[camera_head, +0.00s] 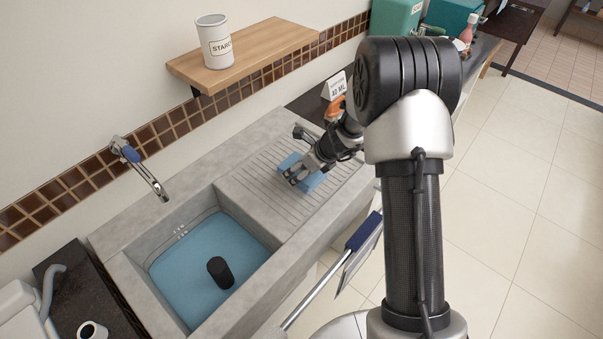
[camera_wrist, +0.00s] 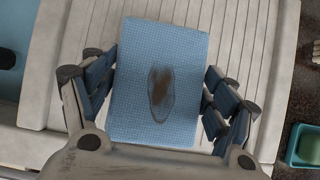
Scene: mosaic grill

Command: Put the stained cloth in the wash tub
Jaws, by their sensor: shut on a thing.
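The stained cloth (camera_wrist: 135,75) is a light blue, flat rectangle with a brown blotch in its middle. It lies at the ribbed drainboard (camera_head: 255,185), mostly behind my gripper in the head view, where a blue part of the cloth (camera_head: 314,181) shows. My gripper (camera_wrist: 158,112) has one finger at each side edge of the cloth and is shut on it. My gripper also shows in the head view (camera_head: 296,178), above the drainboard. Whether the cloth is lifted off the ribs, I cannot tell. The wash tub (camera_head: 190,245) is the concrete basin left of the drainboard, with blue water in it.
A dark cylinder (camera_head: 220,272) sits in the tub's water. A tap (camera_head: 140,168) reaches over the tub from the wall. A wooden shelf (camera_head: 265,52) with a starch can (camera_head: 214,42) is above. A small sign (camera_head: 335,86) stands behind my gripper. A teal dish (camera_wrist: 300,150) is at right.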

